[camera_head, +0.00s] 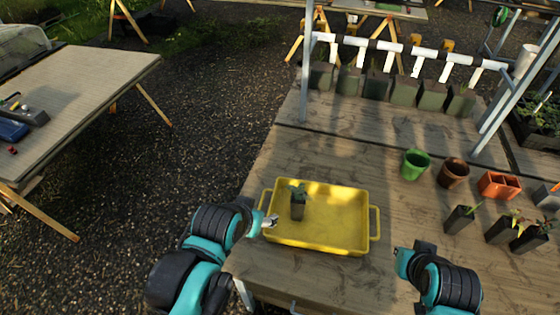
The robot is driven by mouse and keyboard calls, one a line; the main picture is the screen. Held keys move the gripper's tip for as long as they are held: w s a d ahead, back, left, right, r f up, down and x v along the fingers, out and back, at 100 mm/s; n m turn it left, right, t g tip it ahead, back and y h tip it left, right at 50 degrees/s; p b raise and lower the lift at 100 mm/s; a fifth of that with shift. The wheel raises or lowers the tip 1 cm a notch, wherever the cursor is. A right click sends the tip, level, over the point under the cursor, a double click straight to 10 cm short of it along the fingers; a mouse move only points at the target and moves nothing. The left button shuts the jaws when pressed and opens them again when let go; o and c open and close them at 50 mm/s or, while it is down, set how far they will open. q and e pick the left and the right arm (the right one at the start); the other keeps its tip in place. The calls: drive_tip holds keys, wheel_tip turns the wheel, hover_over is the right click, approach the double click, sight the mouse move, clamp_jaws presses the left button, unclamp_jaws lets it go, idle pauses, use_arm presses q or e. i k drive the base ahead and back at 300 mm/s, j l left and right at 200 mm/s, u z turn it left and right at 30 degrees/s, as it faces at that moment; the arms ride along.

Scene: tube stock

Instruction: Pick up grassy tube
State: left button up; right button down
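A yellow tray (338,218) with two side handles sits on the wooden table. A dark square tube (298,210) with a small green plant stands upright in its left part. To the right of the tray, another dark tube (459,219) with a thin green shoot stands on the table. Two more dark tubes (500,231) (526,238) with leafy plants stand beside it. I cannot tell surely which is the grassy one. My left gripper (270,221) is at the tray's left edge, apart from the tube. My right gripper (398,252) is right of the tray; its fingers are hardly visible.
A green pot (415,165), a brown pot (453,173) and an orange divided container (498,185) stand behind the tubes. Several dark pots line the table's back under a white-labelled rail (390,47). A metal post (306,70) rises at the back left. A second table (75,95) stands left.

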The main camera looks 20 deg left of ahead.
sight(463, 215)
drive_tip(key=i+l, duration=0.1)
drive_tip(key=l, duration=2)
drive_tip(key=i, duration=0.05)
